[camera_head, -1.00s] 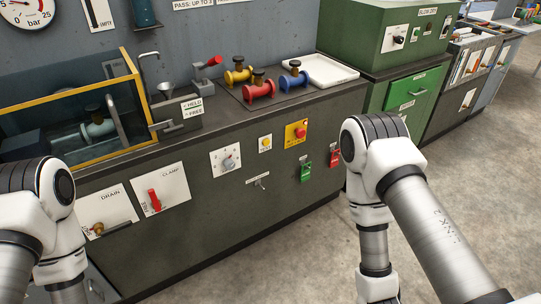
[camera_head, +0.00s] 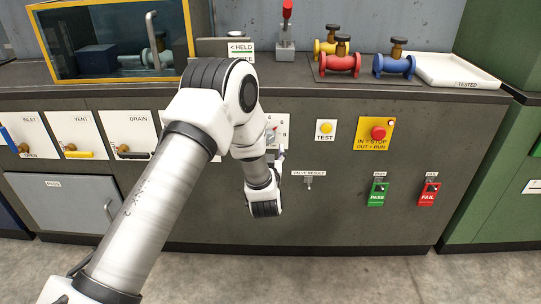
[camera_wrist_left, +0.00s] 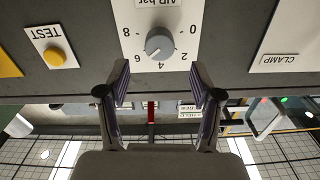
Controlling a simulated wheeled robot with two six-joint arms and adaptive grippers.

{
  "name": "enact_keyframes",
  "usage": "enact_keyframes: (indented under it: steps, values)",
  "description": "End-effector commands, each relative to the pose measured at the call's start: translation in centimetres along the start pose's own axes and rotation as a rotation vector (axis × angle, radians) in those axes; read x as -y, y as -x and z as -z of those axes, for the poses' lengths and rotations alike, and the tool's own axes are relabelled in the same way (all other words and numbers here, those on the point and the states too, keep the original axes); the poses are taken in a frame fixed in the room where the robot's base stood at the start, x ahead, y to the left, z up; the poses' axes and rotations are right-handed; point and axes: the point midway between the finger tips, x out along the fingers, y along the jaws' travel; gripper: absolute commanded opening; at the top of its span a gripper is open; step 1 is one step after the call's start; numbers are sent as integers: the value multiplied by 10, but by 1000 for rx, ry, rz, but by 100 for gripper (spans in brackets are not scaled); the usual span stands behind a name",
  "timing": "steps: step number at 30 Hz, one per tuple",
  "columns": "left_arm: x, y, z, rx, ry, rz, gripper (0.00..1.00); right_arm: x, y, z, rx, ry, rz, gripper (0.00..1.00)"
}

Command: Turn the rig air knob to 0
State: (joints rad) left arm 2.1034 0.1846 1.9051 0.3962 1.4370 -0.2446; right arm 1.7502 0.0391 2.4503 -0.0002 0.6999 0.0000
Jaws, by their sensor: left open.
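The rig air knob (camera_wrist_left: 159,42) is a round grey knob on a white dial plate marked 0 to 8, seen upside down in the left wrist view. Its pale pointer mark seems to lie between 4 and 6. In the head view the dial plate (camera_head: 283,126) is partly hidden behind my left arm. My left gripper (camera_wrist_left: 160,84) is open and empty, its two fingers just short of the knob on either side of the 4, apart from it. In the head view the gripper (camera_head: 279,156) shows small beside the dial. My right gripper is out of view.
The yellow TEST button (camera_head: 325,128) and the red stop button (camera_head: 378,133) are right of the dial. The CLAMP plate (camera_wrist_left: 288,40) is beside the dial in the wrist view. Floor in front is clear.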

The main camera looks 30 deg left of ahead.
Motion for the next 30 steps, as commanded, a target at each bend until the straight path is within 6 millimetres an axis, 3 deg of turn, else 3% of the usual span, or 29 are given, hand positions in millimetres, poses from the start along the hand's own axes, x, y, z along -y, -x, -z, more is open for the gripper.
enact_keyframes:
  steps: [10,20,25,30]
  values:
    - [0,-61,0,1,-1,-2,65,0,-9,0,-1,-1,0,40]
    - [-1,-71,0,6,-2,-5,65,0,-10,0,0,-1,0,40]
    - [-1,-71,0,6,-2,-5,9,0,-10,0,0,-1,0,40]
    - [-1,-71,0,6,-2,-5,5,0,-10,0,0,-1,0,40]
